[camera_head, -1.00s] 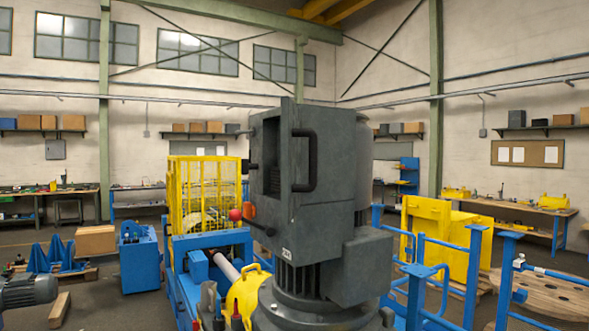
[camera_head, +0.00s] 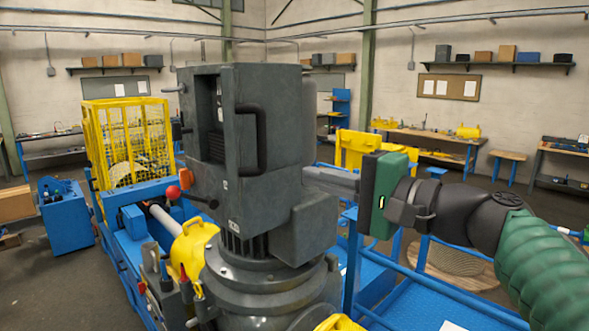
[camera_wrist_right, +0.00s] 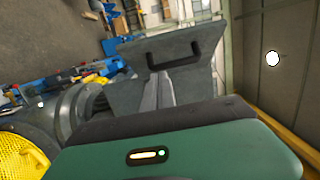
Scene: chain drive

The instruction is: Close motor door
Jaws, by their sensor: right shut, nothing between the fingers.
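The motor (camera_head: 300,232) is a dark grey upright housing on a round flanged base, in the middle of the head view. A dark opening (camera_head: 214,115) shows in the left part of its upper box. The motor door (camera_head: 240,172) is a grey panel with a black bar handle (camera_head: 262,140); its exact angle is hard to tell. In the right wrist view, a grey panel with a black handle (camera_wrist_right: 187,45) lies beyond the fingers. My right gripper (camera_head: 308,178) is shut and empty at the motor's right side; contact cannot be told. It also shows in the right wrist view (camera_wrist_right: 158,78). My left gripper is out of view.
Blue railings (camera_head: 352,265) stand right of the motor, below my right arm. A yellow cage (camera_head: 125,140) and a blue machine frame (camera_head: 125,262) with a red knob (camera_head: 173,193) are on the left. Workbenches line the back wall.

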